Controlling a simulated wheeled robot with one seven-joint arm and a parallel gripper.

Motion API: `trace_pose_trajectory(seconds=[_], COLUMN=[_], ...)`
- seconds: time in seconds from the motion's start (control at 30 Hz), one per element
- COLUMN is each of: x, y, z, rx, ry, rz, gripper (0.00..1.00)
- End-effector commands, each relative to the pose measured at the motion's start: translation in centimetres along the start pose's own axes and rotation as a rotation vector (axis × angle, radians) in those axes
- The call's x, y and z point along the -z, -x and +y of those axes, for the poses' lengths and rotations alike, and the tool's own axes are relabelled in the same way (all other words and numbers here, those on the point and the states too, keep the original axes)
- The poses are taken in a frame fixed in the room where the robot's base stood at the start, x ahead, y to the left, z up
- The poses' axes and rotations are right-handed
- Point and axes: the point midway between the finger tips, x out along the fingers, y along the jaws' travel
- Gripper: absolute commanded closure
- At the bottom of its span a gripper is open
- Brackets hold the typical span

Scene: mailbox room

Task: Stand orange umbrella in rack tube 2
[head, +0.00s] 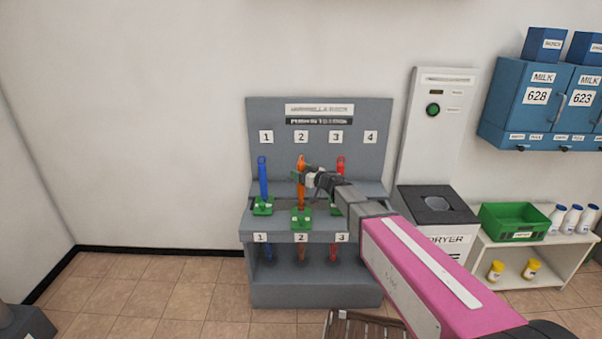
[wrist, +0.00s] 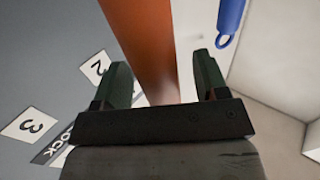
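The orange umbrella (head: 301,170) stands upright at rack position 2 of the grey umbrella rack (head: 262,190). An orange lower part (head: 301,252) shows beneath the shelf there. A green piece (head: 301,222) sits at the shelf front under it. My gripper (head: 309,180) is beside the umbrella's upper part, coming from the right. In the wrist view my gripper (wrist: 160,63) is open, with the orange umbrella (wrist: 146,40) between or just beyond its fingers and gaps on both sides. I cannot tell its exact depth.
A blue umbrella (head: 263,180) stands at position 1, and a red one (head: 341,164) at position 3, partly hidden by my arm. Position 4 shows no umbrella. To the right are a dryer bin (head: 440,232), a green crate (head: 514,222) and milk bottles (head: 571,218).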

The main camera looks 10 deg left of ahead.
Motion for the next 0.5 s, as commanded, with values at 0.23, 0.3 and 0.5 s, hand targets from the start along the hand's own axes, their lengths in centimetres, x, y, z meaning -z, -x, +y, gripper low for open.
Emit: trace_pose_trajectory(seconds=[0.23,0.3,0.5], x=[0.0,0.0,0.0], y=[0.2,0.8,4.1], z=[0.0,0.0,-0.2], rx=[-0.001,-0.001,-0.003], ry=[0.0,0.0,-0.001], rz=[-0.001,-0.001,-0.001], gripper=[0.33,0.33,0.33])
